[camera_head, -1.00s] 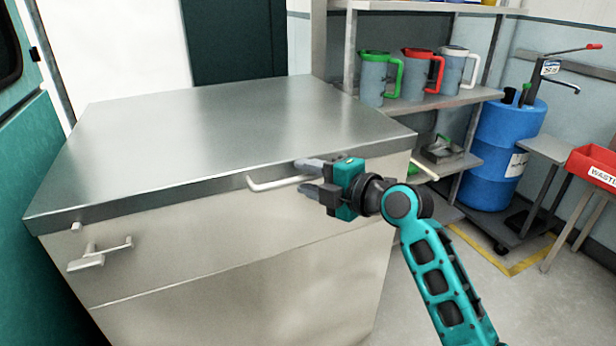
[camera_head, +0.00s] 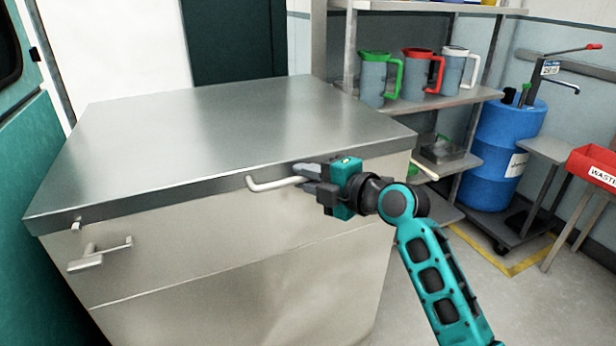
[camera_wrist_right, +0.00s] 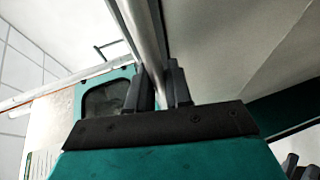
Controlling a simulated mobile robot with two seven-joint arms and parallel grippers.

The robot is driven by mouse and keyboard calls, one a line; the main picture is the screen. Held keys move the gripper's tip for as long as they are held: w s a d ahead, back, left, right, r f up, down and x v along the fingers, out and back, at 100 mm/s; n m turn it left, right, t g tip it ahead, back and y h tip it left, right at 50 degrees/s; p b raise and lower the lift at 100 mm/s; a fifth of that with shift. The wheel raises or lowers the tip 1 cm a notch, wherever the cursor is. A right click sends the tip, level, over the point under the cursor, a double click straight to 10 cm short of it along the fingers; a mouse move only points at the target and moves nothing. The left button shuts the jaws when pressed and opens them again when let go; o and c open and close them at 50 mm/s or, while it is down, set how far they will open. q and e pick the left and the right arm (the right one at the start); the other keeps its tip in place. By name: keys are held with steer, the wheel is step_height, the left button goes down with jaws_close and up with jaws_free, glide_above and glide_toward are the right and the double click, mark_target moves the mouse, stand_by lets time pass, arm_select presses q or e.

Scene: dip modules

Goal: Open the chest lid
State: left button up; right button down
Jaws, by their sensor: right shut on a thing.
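The chest (camera_head: 240,270) is a large metal box with a flat steel lid (camera_head: 220,120). The lid lies flat on the body. A pale bar handle (camera_head: 268,184) sticks out from the lid's front edge. My right gripper (camera_head: 305,177) is shut on this handle near its right end. In the right wrist view the handle bar (camera_wrist_right: 148,45) runs between the two fingers (camera_wrist_right: 160,88). A latch-like fitting (camera_head: 95,258) sits on the chest's front at the left. My left gripper is in neither view.
A shelf rack (camera_head: 440,100) behind the chest's right holds jugs with green, red and white handles. A blue drum (camera_head: 497,150) stands on a dark dolly farther right. A red bin (camera_head: 594,166) is at the right edge. Floor right of the chest is partly open.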

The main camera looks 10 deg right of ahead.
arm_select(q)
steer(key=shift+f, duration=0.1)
arm_select(e)
step_height(320, 180, up, 6)
steer(key=p, duration=0.3)
steer(key=shift+w+f, duration=0.15)
steer(key=shift+f, duration=0.1)
arm_select(q)
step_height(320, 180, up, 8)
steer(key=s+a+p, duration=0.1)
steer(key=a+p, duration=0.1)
steer(key=p, duration=0.6)
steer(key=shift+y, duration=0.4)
arm_select(e)
steer(key=w+a+r, duration=0.1)
steer(key=w+r, duration=0.3)
steer(key=r, duration=0.6)
steer(key=w+a+r, duration=0.1)
steer(key=w+r, duration=0.3)
steer(key=r, duration=0.7)
steer(key=w+a+r, duration=0.2)
steer(key=w+r, duration=0.2)
steer(key=r, duration=0.6)
steer(key=shift+r, duration=0.35)
steer(key=shift+w, duration=0.1)
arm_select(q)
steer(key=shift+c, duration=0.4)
